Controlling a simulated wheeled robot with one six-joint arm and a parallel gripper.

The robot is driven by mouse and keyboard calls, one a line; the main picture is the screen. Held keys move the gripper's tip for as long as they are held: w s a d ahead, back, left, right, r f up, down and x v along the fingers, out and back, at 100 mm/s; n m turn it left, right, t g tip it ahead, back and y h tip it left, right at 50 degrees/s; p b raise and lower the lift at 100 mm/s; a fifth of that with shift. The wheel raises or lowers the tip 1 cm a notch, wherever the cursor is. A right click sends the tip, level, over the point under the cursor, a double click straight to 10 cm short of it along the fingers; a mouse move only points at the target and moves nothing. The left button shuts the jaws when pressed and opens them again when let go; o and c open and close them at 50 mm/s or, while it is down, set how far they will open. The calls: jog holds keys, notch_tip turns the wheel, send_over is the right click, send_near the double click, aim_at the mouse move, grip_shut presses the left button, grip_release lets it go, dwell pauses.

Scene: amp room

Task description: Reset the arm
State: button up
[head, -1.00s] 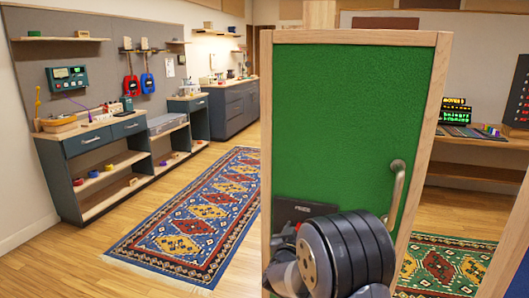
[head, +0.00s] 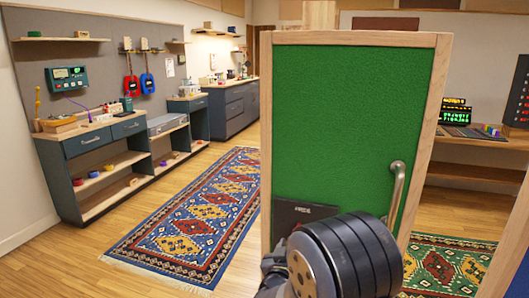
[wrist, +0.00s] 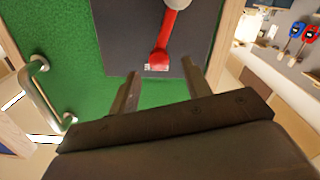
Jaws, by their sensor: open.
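My arm (head: 345,258) is folded low at the front of the head view, in front of a green panel (head: 355,120) with a wooden frame. In the wrist view my gripper (wrist: 160,82) has its two fingers apart with nothing between them. Beyond the fingertips is a dark flat plate (wrist: 150,25) against the green surface, with a red-handled thing (wrist: 165,45) on it. The dark plate also shows in the head view (head: 300,212), partly hidden by my arm. I cannot tell whether the fingers touch anything.
A metal handle (head: 396,190) is on the green panel's right side and also shows in the wrist view (wrist: 40,90). A patterned rug (head: 195,225) lies on open floor at left. A workbench (head: 110,140) lines the left wall. A desk (head: 475,150) stands at right.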

jog(key=x, duration=0.8)
jog(key=shift+f+b, duration=0.2)
jog(key=shift+b, duration=0.2)
jog(key=shift+s+d+f+m+b, duration=0.1)
jog(key=shift+s+d+m+b, duration=0.1)
jog(key=shift+d+m+b, duration=0.3)
jog(key=shift+s+d+m+b, duration=0.15)
jog(key=shift+s+m+b, duration=0.05)
jog(key=shift+m+b, duration=0.45)
